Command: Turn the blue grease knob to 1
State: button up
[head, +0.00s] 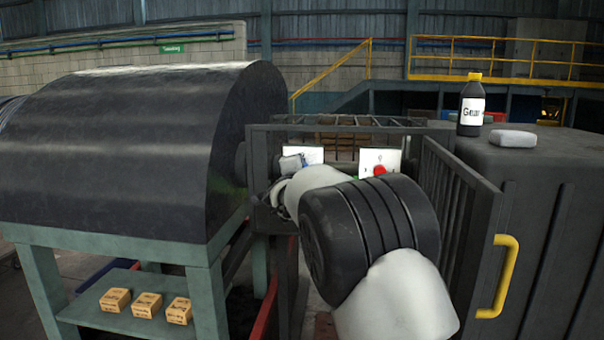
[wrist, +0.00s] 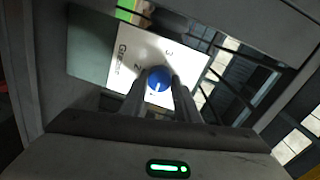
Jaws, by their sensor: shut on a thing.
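The blue grease knob (wrist: 158,79) sits on a white plate (wrist: 122,50) marked "Grease" in the wrist view. The digits 2 and 3 show on the plate, tilted in the picture. My gripper (wrist: 159,88) has one finger on each side of the knob and is shut on it. A small pale mark shows on the knob's lower face; I cannot tell which number it points to. In the head view my arm hides the knob, and a white plate (head: 314,154) shows behind my wrist.
A second white plate (head: 366,157) with a red knob (head: 380,170) is right of my wrist. An open barred gate (head: 460,215) with a yellow handle (head: 507,275) stands right of my arm. The large dark drum (head: 130,150) is at left. A bottle (head: 471,108) stands on the grey cabinet.

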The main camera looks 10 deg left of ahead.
jog(key=shift+a, duration=0.1)
dwell(0.3)
jog(key=o, duration=1.1)
jog(key=shift+c, duration=0.2)
jog(key=shift+s, duration=0.1)
jog(key=s+p, duration=0.1)
jog(key=s, duration=1.6)
jog(key=shift+a+r, duration=0.25)
jog(key=shift+r, duration=0.15)
jog(key=shift+s, duration=0.1)
